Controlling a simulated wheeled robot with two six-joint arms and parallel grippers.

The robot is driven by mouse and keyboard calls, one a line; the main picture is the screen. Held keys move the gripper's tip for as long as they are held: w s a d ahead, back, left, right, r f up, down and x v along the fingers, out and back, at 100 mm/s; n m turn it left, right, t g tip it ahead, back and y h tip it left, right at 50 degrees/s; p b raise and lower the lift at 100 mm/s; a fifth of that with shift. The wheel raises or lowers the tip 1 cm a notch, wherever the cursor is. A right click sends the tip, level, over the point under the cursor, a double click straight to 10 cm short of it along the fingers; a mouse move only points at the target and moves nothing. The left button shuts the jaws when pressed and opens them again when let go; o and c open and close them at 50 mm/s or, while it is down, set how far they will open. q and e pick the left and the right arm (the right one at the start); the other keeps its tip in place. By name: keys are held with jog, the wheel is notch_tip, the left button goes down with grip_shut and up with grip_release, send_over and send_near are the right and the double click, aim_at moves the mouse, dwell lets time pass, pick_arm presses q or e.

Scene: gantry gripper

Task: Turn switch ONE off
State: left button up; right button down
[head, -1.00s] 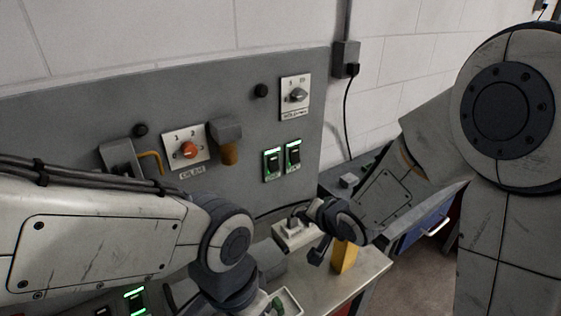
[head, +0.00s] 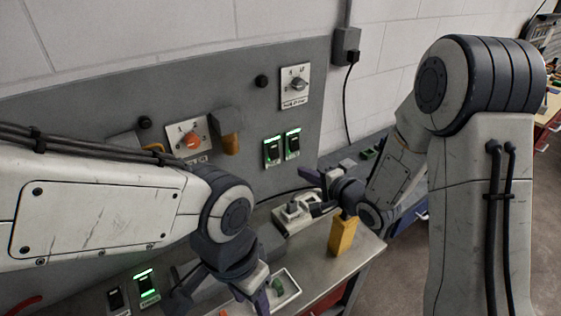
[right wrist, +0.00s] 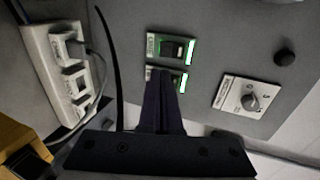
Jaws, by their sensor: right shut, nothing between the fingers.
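Two rocker switches with green-lit frames sit side by side on the grey panel, the left switch (head: 272,151) and the right switch (head: 292,144). Their labels are too small to read. In the right wrist view they appear as the upper switch (right wrist: 172,48) and the lower switch (right wrist: 178,80). My right gripper (head: 312,177) is shut and empty, below the switches in the head view. In the right wrist view its fingertips (right wrist: 161,74) overlap the lower switch; contact cannot be told. My left gripper (head: 251,298) is low near a small tray, its fingers apart.
A dial plate (head: 295,87) is above the switches, and an orange-knob plate (head: 189,139) is to their left. Another green-lit switch (head: 147,286) is at lower left. A power strip (head: 295,213) and a yellow block (head: 342,236) are on the bench below the right gripper.

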aim_at(275, 159)
jog(key=p+x, duration=0.4)
jog(key=x, duration=0.8)
jog(key=shift+w+a, duration=0.2)
pick_arm(q)
notch_tip(275, 159, up, 5)
jog(key=shift+f, duration=0.2)
pick_arm(e)
jog(key=shift+f, duration=0.1)
pick_arm(q)
jog(key=shift+f, duration=0.1)
